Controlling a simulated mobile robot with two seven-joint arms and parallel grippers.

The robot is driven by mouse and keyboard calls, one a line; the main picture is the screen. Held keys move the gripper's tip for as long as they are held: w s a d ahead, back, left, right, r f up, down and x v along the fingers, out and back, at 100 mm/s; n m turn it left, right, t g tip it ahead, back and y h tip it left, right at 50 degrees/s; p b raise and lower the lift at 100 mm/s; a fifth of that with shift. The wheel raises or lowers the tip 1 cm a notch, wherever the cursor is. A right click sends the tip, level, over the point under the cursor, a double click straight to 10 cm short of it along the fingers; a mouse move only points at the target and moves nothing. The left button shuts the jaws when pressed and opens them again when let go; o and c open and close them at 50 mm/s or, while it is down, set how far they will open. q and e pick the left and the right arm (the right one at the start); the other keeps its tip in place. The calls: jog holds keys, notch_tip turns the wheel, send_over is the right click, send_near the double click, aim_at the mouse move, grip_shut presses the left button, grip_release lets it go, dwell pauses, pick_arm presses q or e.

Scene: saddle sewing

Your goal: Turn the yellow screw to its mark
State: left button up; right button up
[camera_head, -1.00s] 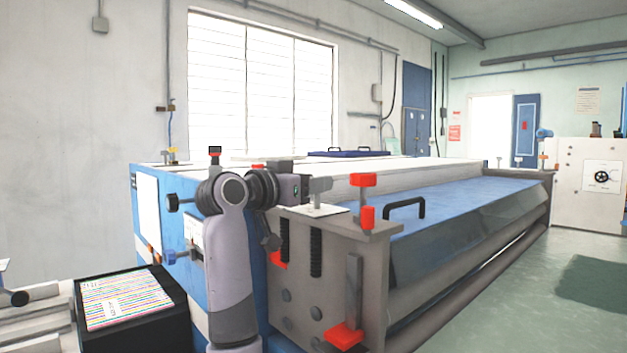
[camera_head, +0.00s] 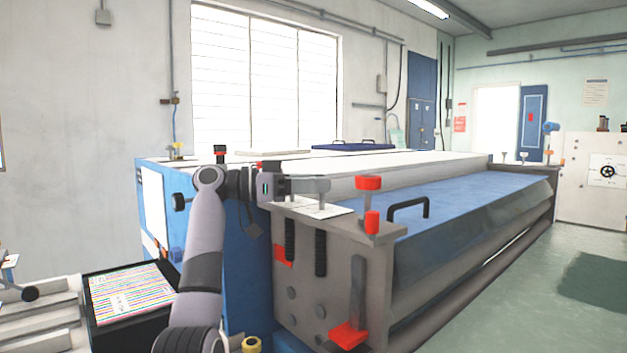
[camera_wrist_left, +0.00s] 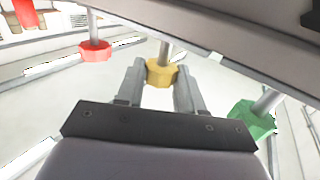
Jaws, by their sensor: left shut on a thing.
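The yellow screw (camera_wrist_left: 161,73) has a faceted head on a grey shaft. In the left wrist view it sits between the two fingers of my left gripper (camera_wrist_left: 158,82), which is shut on it. In the head view my left gripper (camera_head: 308,186) reaches in from the left, level, just above a white plate (camera_head: 318,208) on the machine's corner. I cannot make out the yellow head there, and its mark is not discernible. My right gripper is not in view.
In the wrist view a red screw head (camera_wrist_left: 95,52) is on the left and a green one (camera_wrist_left: 252,118) on the right. In the head view a red knob (camera_head: 368,183) and black handle (camera_head: 408,207) stand right of the gripper. Open floor (camera_head: 500,290) lies at right.

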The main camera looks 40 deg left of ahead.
pick_arm(q)
jog(key=shift+f+h, duration=0.1)
jog(key=shift+h, duration=0.2)
jog(key=o, duration=1)
jog(key=shift+o, duration=0.2)
jog(key=b+v, duration=0.1)
jog(key=v, duration=0.6)
jog(key=shift+b, duration=0.35)
jog(key=shift+a, duration=0.1)
